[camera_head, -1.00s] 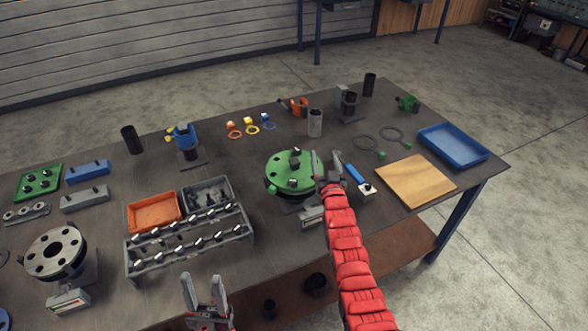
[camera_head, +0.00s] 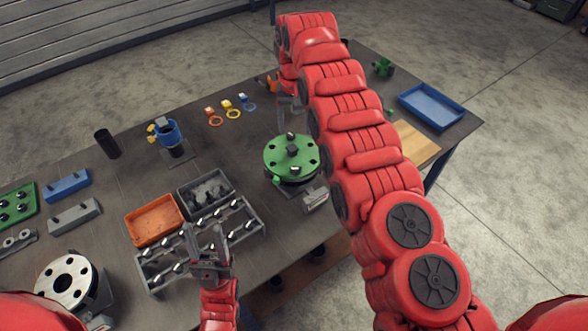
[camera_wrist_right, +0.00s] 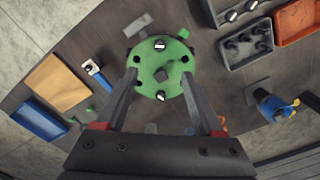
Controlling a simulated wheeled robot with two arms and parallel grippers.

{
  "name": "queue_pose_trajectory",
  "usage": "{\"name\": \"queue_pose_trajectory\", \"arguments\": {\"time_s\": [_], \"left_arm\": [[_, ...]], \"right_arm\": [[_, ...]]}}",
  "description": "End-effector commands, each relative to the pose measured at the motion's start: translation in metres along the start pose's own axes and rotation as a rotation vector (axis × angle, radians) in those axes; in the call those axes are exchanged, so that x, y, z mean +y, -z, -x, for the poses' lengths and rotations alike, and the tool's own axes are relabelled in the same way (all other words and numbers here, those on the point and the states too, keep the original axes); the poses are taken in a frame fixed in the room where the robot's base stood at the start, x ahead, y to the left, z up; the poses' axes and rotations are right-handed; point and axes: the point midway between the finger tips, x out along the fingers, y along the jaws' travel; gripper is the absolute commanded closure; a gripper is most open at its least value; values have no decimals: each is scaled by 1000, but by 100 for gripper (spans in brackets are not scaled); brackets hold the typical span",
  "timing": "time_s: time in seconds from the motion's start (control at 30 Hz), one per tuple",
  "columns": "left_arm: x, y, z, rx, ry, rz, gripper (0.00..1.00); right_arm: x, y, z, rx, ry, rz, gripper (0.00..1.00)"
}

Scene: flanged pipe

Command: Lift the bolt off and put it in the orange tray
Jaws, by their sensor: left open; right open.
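A round green flange (camera_head: 277,161) sits on a stand in the middle of the table. It has dark holes and a dark block at its centre; a dark bolt (camera_head: 290,136) stands near its far edge. In the right wrist view the flange (camera_wrist_right: 146,62) shows dark bolt heads with bright tops, one at its rim (camera_wrist_right: 159,44). My right gripper (camera_wrist_right: 159,78) is open and empty above the flange, its fingers either side of it in that view. The orange tray (camera_head: 154,221) looks empty. My left gripper (camera_head: 207,238) is open and empty over the bolt rack's front.
A grey bin (camera_head: 207,190) of dark parts adjoins the orange tray, with a rack (camera_head: 254,232) of bolts in front. A blue clamp (camera_head: 168,133) stands behind.

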Motion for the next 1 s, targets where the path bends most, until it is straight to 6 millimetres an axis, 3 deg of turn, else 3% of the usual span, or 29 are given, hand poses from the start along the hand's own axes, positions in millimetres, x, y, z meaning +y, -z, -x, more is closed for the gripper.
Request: {"name": "queue_pose_trajectory", "arguments": {"time_s": [0.03,0.6,0.83,1.0], "left_arm": [[1,-2,12,0,0,0,50],[6,-19,112,0,0,0,50],[5,-18,106,0,0,0,50],[5,-17,102,0,0,0,50]], "right_arm": [[0,0,-13,0,0,0,30],[0,2,-116,7,2,1,30],[1,2,-122,3,0,0,30],[2,2,-140,1,0,0,30]]}}
